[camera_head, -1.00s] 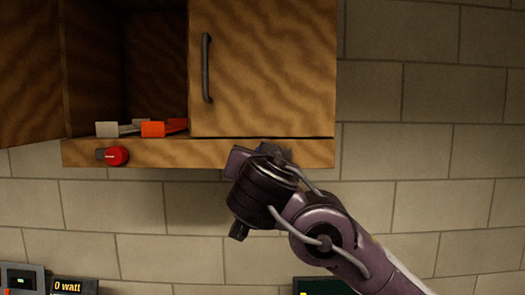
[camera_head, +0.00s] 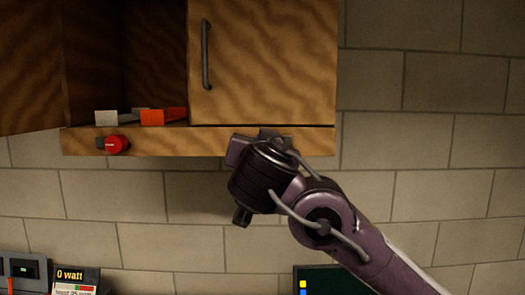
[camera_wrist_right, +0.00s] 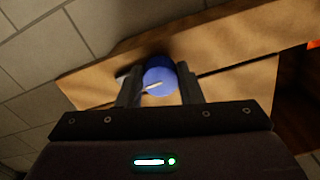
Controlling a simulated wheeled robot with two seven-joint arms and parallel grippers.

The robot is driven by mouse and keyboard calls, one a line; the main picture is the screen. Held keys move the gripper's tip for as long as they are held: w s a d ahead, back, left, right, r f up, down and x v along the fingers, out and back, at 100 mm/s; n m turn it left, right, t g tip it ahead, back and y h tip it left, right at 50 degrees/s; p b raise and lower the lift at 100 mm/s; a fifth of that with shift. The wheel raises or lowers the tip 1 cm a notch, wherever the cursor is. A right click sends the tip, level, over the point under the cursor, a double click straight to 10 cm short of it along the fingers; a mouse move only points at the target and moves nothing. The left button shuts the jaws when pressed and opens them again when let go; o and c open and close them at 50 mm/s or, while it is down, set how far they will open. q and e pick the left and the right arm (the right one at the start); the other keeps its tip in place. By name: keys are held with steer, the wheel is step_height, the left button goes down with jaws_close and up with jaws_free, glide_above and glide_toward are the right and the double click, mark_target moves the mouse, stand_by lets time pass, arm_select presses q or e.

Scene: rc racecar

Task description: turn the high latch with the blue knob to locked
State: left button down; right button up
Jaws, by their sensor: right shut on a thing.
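The blue knob (camera_wrist_right: 160,78) shows in the right wrist view on the wooden rail under the cabinet, with a pale line on its face slanting toward the lower left. My right gripper (camera_wrist_right: 159,84) is shut on the knob, one finger on each side. In the head view my right gripper (camera_head: 260,139) is at the rail's right part, below the closed door, and my wrist hides the knob. The latch's position cannot be made out clearly. My left gripper is in neither view.
A red knob (camera_head: 116,145) sits at the rail's left end. Above it the cabinet's left side stands open, with grey and orange pieces (camera_head: 152,117) on its floor. The right door (camera_head: 265,65) is closed. A screen and devices (camera_head: 75,280) stand below.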

steer(key=n+b, duration=0.2)
steer(key=n, duration=0.3)
steer(key=n+b, duration=0.2)
steer(key=n, duration=0.4)
steer(key=n+b, duration=0.2)
steer(key=n, duration=0.4)
steer(key=shift+d+r, duration=0.15)
steer(key=shift+d, duration=0.1)
steer(key=shift+n, duration=0.3)
steer(key=o, duration=1)
